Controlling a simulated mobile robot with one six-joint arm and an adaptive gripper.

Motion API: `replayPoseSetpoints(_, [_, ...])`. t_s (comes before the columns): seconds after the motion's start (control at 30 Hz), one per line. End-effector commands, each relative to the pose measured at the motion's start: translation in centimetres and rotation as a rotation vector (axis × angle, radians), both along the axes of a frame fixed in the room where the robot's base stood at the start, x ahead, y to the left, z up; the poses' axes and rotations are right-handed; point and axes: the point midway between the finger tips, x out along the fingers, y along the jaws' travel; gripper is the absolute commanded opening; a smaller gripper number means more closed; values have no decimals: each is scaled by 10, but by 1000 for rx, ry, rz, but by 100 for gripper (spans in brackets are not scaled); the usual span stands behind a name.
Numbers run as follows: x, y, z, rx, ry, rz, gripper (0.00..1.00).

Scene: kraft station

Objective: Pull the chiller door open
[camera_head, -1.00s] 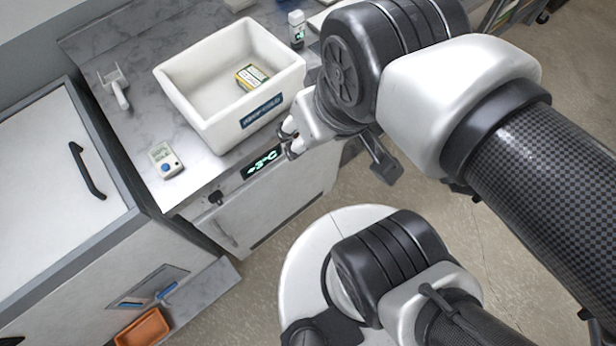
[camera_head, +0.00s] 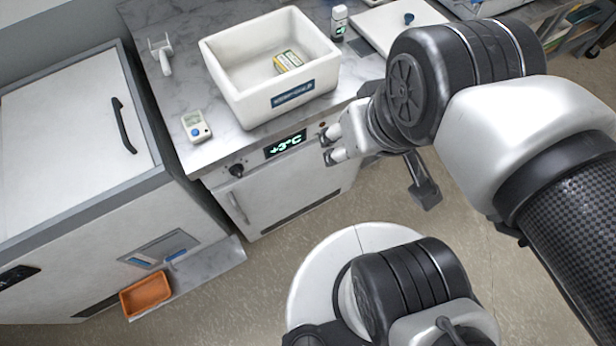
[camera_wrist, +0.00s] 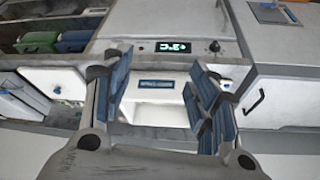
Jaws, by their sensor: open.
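The chiller (camera_head: 290,190) is the white unit under the counter, with a lit +3°C display (camera_head: 285,143) on its front. Its door is shut, and a light upright handle (camera_head: 238,207) sits near the door's left edge. My gripper (camera_head: 329,147) is open and empty in front of the right end of the display, well to the right of the handle. In the wrist view, which looks turned upside down, my gripper's blue-padded fingers (camera_wrist: 160,72) are spread. The display (camera_wrist: 172,46) shows between them; I cannot make out the door handle there.
A white bin (camera_head: 270,108) holding a small yellow box (camera_head: 288,61) stands on the counter. A freezer (camera_head: 60,150) with a black handle (camera_head: 122,125) adjoins on the left. An orange tray (camera_head: 146,294) is low down; floor is open in front.

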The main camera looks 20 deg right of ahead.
Motion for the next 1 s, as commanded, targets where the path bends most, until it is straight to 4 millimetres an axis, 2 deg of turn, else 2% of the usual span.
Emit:
replayPoseSetpoints(0.07, [0,0,0,0,0,0,49])
replayPoseSetpoints(0.3, [1,1,-1,-4,8,8,33])
replayPoseSetpoints(0.43, [10,6,-6,-39,71,73,33])
replayPoseSetpoints(0.53, [24,16,-15,-101,165,174,33])
replayPoseSetpoints(0.77, [66,53,-51,-319,390,457,33])
replayPoseSetpoints(1.0, [103,112,-109,-605,574,746,33])
